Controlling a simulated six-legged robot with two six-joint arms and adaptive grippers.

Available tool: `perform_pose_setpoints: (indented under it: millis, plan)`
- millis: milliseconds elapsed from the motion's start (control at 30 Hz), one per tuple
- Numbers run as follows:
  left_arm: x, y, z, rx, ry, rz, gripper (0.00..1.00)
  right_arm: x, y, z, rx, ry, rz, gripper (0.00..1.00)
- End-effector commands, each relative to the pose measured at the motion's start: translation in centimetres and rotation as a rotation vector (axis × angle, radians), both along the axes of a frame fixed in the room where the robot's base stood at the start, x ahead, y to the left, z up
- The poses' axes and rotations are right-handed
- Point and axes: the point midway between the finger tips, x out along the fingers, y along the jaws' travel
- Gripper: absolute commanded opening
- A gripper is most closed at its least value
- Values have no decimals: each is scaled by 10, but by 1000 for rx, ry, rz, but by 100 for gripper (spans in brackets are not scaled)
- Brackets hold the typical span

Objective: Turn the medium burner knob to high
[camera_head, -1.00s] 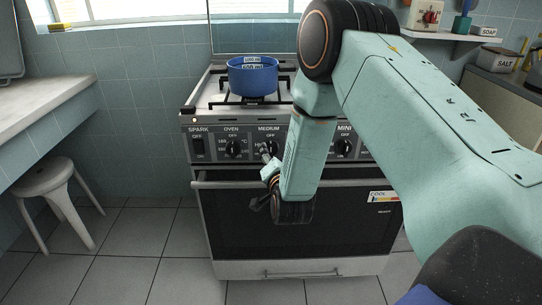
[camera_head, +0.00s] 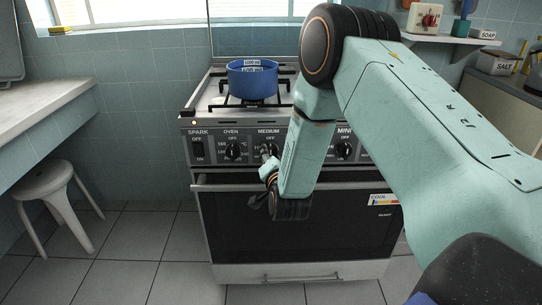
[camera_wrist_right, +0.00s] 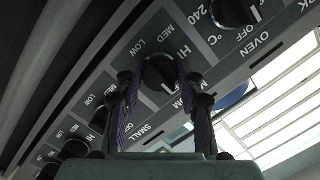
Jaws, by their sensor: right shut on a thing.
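The stove's medium burner knob (camera_wrist_right: 160,72) is black and round. In the wrist view it sits between the two fingertips of my right gripper (camera_wrist_right: 160,84), which is shut on it. HI, MED and LOW marks show around it. In the head view the right gripper (camera_head: 267,153) reaches the control panel below the MEDIUM label and mostly hides this knob. The knob's exact setting is hard to read. My left gripper is in neither view.
The oven knob (camera_head: 233,151) is just left of the gripper, and the mini knob (camera_head: 344,150) is to the right. A blue pot (camera_head: 252,82) stands on the stove top. The oven door handle (camera_head: 222,187) runs below the panel. A white stool (camera_head: 48,182) stands at left.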

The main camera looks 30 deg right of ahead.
Motion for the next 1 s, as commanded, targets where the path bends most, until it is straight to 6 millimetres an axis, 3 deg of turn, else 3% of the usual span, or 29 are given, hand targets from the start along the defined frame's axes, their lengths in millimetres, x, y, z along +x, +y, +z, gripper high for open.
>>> perform_pose_setpoints:
  millis: [500, 767, 1000]
  plan:
    - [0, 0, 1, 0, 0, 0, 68, 3, -2, 1, -7, 2, 0, 20]
    - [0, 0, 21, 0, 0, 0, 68, 4, -2, 3, -176, 108, 1, 20]
    - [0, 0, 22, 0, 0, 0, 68, 4, -3, 0, -226, 137, 0, 20]
